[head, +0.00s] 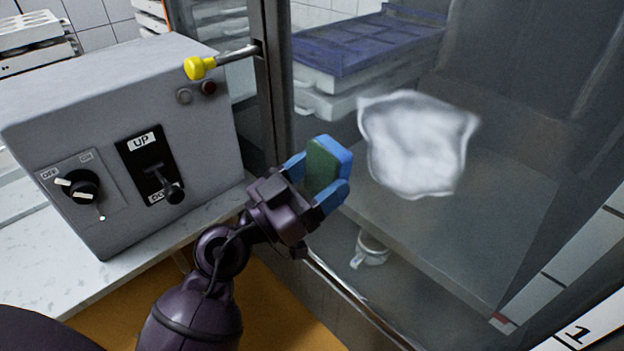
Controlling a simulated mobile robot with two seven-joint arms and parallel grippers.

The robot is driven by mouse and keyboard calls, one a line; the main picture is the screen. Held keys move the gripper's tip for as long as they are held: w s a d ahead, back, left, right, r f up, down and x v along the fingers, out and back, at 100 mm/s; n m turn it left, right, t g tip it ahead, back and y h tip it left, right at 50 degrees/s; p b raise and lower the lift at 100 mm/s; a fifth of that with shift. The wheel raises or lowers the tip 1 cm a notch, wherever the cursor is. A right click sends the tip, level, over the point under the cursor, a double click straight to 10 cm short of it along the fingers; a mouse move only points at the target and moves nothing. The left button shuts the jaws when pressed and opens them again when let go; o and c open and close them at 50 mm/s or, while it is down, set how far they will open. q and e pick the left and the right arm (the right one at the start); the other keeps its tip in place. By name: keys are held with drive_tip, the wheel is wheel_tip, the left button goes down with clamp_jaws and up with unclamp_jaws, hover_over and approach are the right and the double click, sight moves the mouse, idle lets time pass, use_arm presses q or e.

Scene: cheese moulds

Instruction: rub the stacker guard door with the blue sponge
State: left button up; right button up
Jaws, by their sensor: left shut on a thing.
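My left gripper (318,182) is shut on the blue sponge (340,156), which has a green face on its left side. The sponge is held in front of the stacker guard door (480,240), a clear pane in a metal frame. I cannot tell whether the sponge touches the pane. A whitish, cloudy patch (418,143) shows on the pane, to the right of the sponge and apart from it. My right gripper is not in view.
A grey control box (200,130) with an UP lever and a dial stands on the left. A yellow-tipped handle (200,67) sticks out above it.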

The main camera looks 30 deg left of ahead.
sight(354, 142)
use_arm(q)
drive_tip(key=shift+a+f+n+t+y, duration=0.25)
drive_tip(key=shift+a+n+t+y, duration=0.1)
drive_tip(key=shift+a+t+y, duration=0.15)
drive_tip(key=shift+a+f+n+t+y, duration=0.2)
drive_tip(key=shift+a+n+t+y, duration=0.2)
drive_tip(key=shift+a+y, duration=0.1)
drive_tip(key=shift+w+a+y, duration=0.15)
drive_tip(key=shift+y, duration=0.25)
drive_tip(key=shift+w+d+t+b, duration=0.2)
drive_tip(key=shift+w+t+b, duration=0.1)
drive_tip(key=shift+w, duration=0.2)
drive_tip(key=w, duration=0.1)
drive_tip(key=w+d, duration=0.1)
drive_tip(key=w, duration=0.2)
drive_tip(key=shift+w+d+b, duration=0.2)
drive_tip(key=shift+d+b, duration=0.1)
drive_tip(key=shift+b, duration=0.05)
drive_tip(key=shift+w+d+p, duration=0.2)
drive_tip(key=shift+w, duration=0.3)
drive_tip(key=shift+w+d+p, duration=0.15)
drive_tip(key=shift+w+p, duration=0.05)
drive_tip(key=shift+w, duration=0.25)
